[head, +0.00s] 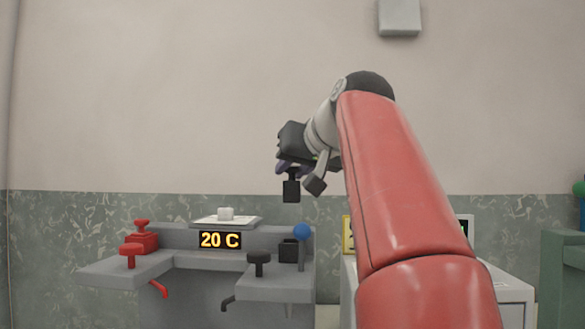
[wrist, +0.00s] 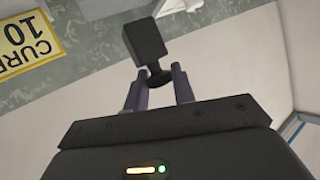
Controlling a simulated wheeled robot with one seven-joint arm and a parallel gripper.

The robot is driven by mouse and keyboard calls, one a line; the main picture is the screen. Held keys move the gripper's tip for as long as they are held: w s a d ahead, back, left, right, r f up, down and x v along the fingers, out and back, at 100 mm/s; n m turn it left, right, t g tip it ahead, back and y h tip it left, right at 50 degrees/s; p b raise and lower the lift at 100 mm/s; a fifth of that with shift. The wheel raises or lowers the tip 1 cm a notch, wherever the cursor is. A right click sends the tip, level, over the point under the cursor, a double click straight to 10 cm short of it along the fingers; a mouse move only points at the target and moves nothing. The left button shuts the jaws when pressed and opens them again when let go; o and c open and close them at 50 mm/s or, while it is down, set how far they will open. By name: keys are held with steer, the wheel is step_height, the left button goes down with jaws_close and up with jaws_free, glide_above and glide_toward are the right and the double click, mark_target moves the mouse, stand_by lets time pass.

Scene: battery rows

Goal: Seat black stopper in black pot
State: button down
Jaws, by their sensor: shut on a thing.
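The black stopper (head: 291,190) hangs from my gripper (head: 292,170) in the head view, high above the grey bench. My gripper is shut on its narrow upper part, with the square block hanging below. In the wrist view, the stopper (wrist: 147,38) shows beyond the purple fingers of my gripper (wrist: 158,82), its flared end between them. The black pot (head: 288,251) is a small square block on the right part of the bench, well below the stopper. Its opening cannot be made out clearly.
The grey bench (head: 190,258) carries a "20 C" display (head: 220,240). A blue ball on a post (head: 302,232) stands close beside the pot. A black mushroom knob (head: 258,258) is in front. A red pot with red stopper (head: 142,240) is at left. A white cabinet (head: 513,292) stands right.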

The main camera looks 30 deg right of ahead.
mark_target(297, 197)
steer(key=shift+s+f, duration=0.1)
steer(key=shift+f+b, duration=0.3)
steer(key=shift+b, duration=0.05)
step_height(297, 197, down, 5)
steer(key=b, duration=0.4)
steer(key=shift+f+b, duration=1.85)
steer(key=shift+f, duration=0.5)
stand_by(1.5)
steer(key=c, duration=1.1)
jaws_free()
steer(key=p+v, duration=0.1)
steer(key=v, duration=0.7)
